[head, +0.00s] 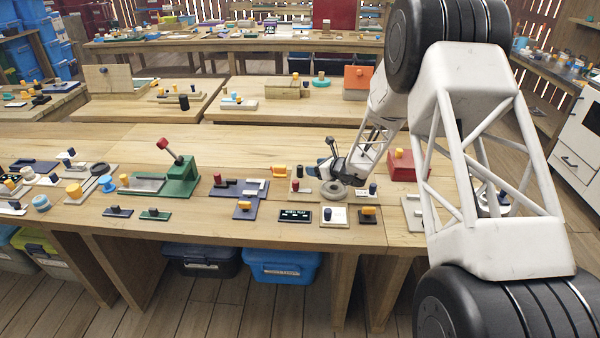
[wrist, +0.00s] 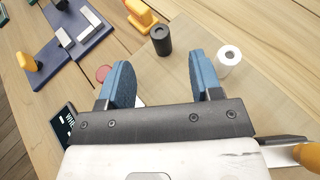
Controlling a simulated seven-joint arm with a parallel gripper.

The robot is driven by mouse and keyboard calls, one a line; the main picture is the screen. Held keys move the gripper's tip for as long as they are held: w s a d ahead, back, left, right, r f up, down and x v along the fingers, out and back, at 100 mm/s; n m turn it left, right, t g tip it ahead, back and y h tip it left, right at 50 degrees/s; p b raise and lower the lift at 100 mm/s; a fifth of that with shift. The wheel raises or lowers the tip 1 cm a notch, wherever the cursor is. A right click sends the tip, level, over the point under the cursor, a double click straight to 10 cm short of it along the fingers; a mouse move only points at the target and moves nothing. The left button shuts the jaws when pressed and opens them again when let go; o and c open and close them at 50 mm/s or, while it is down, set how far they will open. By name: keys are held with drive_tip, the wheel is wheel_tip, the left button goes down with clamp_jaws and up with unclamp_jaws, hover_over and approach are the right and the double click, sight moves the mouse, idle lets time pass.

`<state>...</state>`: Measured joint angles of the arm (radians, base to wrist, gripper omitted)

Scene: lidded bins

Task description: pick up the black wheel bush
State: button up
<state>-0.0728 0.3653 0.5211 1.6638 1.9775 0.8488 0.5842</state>
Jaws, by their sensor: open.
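The black wheel bush (wrist: 161,40) is a small black cylinder standing upright on a pale wooden board. It also shows in the head view (head: 295,186), just left of my gripper. My gripper (wrist: 163,76) is open, with its two blue fingers apart and nothing held between them. In the wrist view the bush lies beyond the fingertips, roughly in line with the gap between them, and apart from both fingers. In the head view my gripper (head: 319,172) reaches in low over the bench from the right.
A white hollow cylinder (wrist: 229,61) stands right of the bush, near the right finger. An orange piece (wrist: 141,14) is close behind the bush. A dark blue plate (wrist: 47,72) with blocks and a black sign (head: 296,215) lie nearby. A red box (head: 403,165) stands at right.

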sight(300, 166)
drive_tip(key=shift+a+f, duration=0.1)
idle(0.3)
drive_tip(key=shift+x, duration=1.2)
drive_tip(key=shift+x, duration=2.6)
drive_tip(key=shift+c, duration=0.4)
drive_tip(key=c, duration=0.9)
